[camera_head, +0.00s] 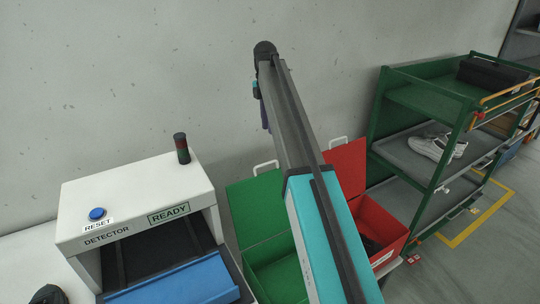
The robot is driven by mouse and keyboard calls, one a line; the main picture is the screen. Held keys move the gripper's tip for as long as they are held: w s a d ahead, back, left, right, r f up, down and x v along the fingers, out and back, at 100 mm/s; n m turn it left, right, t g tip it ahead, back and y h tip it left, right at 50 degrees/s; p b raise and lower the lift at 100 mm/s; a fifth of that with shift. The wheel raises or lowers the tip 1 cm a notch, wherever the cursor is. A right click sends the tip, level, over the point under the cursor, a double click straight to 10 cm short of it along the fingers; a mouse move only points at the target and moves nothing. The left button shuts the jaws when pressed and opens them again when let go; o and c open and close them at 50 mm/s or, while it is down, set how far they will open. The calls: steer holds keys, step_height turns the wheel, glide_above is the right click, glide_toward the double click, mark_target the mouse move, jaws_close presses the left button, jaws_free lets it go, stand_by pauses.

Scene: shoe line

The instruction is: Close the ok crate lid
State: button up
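The ok crate appears to be the green crate (276,277), right of the detector. No label on it can be read. Its green lid (256,208) stands raised at the back against the wall side, with a white handle on its top edge. The crate is open and its inside partly shows. My arm crosses in front of the crate's right part and hides it. The arm reaches up and away above the crates. My gripper is not clearly seen; only the arm's dark far end shows near the wall, above the lids.
A red crate (390,228) with its red lid (347,168) raised stands right of the green one, dark items inside. A white detector (140,205) with a blue flap and READY sign is left. A green shelf rack (376,110) holding a white shoe (436,147) stands right.

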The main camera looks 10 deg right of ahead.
steer(key=shift+f, duration=0.15)
steer(key=shift+s+d+f+p, duration=0.15)
steer(key=shift+f+p, duration=0.6)
steer(key=shift+f, duration=1.5)
steer(key=shift+s+a+f+p, duration=0.2)
steer(key=shift+f+p, duration=0.55)
steer(key=shift+f, duration=1.55)
steer(key=shift+s+d+f+p, duration=0.25)
steer(key=shift+f+p, duration=0.5)
steer(key=shift+f, duration=1.5)
jaws_close()
